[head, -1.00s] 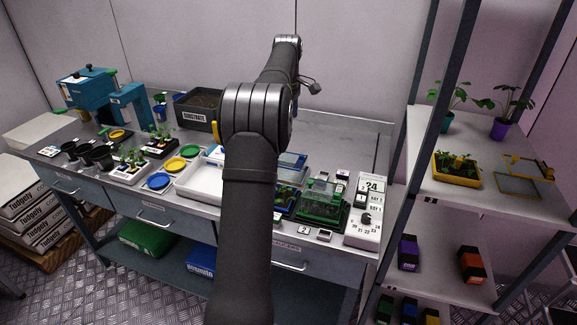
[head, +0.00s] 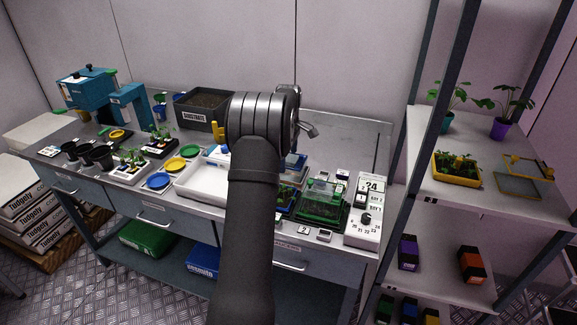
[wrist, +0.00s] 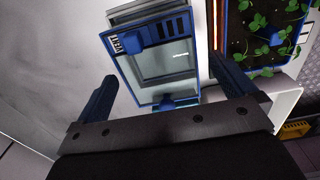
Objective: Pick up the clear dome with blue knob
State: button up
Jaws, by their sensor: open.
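The clear dome (wrist: 168,60) shows in the wrist view as a pane in a blue frame, with a slotted blue strip and a white label at its top. A small blue knob (wrist: 165,103) is at the end nearer my gripper. My gripper (wrist: 162,68) is open, with one finger on each side of the dome in the picture; I cannot tell the height between them. In the head view only a blue-edged part of the dome (head: 296,163) shows, behind my arm, which hides the fingers.
A blue planter of seedlings (wrist: 262,42) lies right of the dome in the wrist view. On the bench are a green seedling box (head: 322,212), a white timer panel (head: 366,212), a white tray (head: 205,190) and a substrate box (head: 195,112). A shelf rack (head: 425,150) stands at the right.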

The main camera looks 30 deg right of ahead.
notch_tip(320, 180, down, 3)
jog(key=shift+f, duration=0.15)
jog(key=c, duration=1)
